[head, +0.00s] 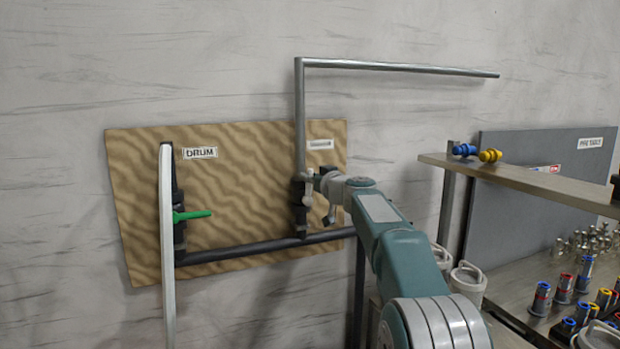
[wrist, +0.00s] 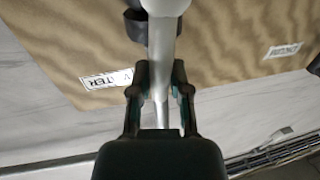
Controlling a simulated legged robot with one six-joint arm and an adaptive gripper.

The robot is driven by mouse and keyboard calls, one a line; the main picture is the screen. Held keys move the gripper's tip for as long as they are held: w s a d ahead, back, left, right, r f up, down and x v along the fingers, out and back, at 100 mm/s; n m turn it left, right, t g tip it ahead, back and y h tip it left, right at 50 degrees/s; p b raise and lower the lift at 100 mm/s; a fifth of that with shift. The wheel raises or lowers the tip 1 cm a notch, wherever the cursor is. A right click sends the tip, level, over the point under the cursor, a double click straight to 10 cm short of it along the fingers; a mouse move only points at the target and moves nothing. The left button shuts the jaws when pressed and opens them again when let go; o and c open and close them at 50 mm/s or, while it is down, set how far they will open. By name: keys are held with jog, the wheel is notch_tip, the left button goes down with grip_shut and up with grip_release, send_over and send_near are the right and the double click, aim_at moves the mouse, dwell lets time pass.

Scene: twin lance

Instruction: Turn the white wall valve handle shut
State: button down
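The water valve (head: 299,192) is a dark fitting on the upright metal pipe, on the right part of the tan board. Pale pieces show beside it, partly behind my wrist; I cannot separate the handle from my gripper there. In the wrist view a white rounded piece (wrist: 165,5), which looks like the valve handle, is at the top edge. My gripper (wrist: 160,68) has its two dark fingers apart. A pale bar runs between them in the picture; whether it is handle or pipe, and whether the fingers touch it, I cannot tell.
A green lever (head: 192,215) is on the left valve, labelled DRUM, beside a long pale upright bar (head: 167,260). A dark pipe (head: 255,250) runs along the board's lower part. A shelf (head: 520,180) and a bench with several fittings stand at the right.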

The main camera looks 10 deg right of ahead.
jog(key=shift+a, duration=0.35)
jog(key=shift+w+d+f+m, duration=0.1)
jog(key=shift+d+m, duration=0.55)
jog(key=shift+m, duration=0.35)
jog(key=w+d+f+m+t+h, duration=0.1)
jog(key=d+f+m+t+h, duration=0.2)
jog(key=m, duration=1.5)
jog(key=shift+d+f, duration=1.1)
jog(key=shift+f, duration=0.85)
jog(key=c, duration=0.6)
grip_release()
jog(key=shift+w+f, duration=0.1)
jog(key=shift+w, duration=0.05)
jog(key=shift+r, duration=0.2)
